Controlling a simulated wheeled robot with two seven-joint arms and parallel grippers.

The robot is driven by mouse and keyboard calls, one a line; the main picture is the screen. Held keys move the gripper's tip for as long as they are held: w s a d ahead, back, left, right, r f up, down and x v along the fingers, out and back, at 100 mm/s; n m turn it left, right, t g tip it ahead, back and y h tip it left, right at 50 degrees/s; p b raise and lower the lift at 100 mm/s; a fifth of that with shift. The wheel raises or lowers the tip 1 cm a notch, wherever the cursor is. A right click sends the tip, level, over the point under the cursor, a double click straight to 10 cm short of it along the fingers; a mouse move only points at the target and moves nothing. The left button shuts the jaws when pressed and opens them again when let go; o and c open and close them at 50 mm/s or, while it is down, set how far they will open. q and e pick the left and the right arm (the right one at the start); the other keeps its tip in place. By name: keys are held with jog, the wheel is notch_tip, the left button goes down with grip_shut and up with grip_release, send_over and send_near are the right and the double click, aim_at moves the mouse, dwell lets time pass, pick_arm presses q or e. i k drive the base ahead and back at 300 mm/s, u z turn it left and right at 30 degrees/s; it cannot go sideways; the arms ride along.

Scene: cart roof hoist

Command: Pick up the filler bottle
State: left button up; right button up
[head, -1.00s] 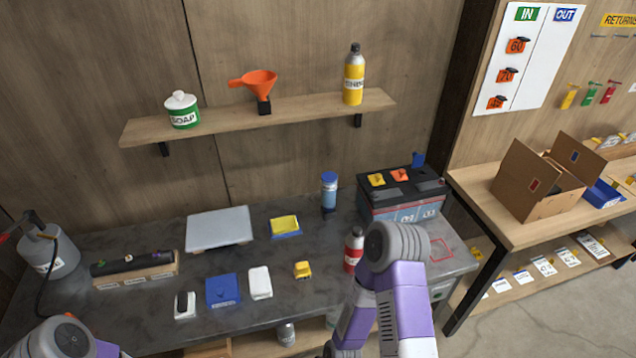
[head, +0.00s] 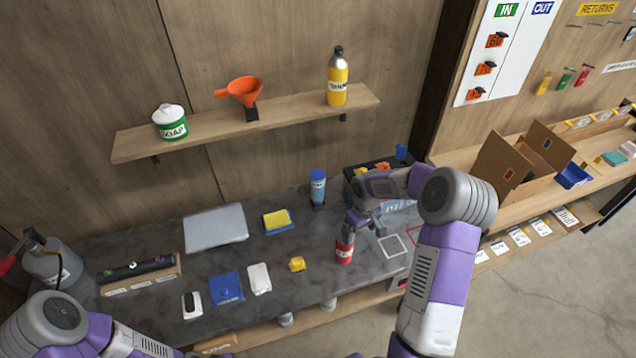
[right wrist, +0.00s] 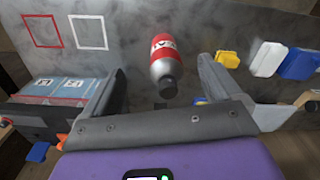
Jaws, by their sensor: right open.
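A red bottle (head: 345,249) with a white label band stands upright on the dark workbench, and its label is too small to read surely. My right gripper (head: 357,220) is open and empty just above and beside it. In the right wrist view the red bottle (right wrist: 164,55) shows between the two spread fingers, with its dark cap towards me. A blue bottle (head: 318,186) stands farther back on the bench. A yellow bottle (head: 337,84) stands on the wall shelf. I cannot tell from the labels which is the filler bottle. My left arm enters at lower left, its gripper out of frame.
A marked white square (head: 391,246) on the bench is clear. The shelf (head: 220,136) overhangs the back.

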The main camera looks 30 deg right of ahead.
aim_at(317, 177)
jog(key=i, duration=1)
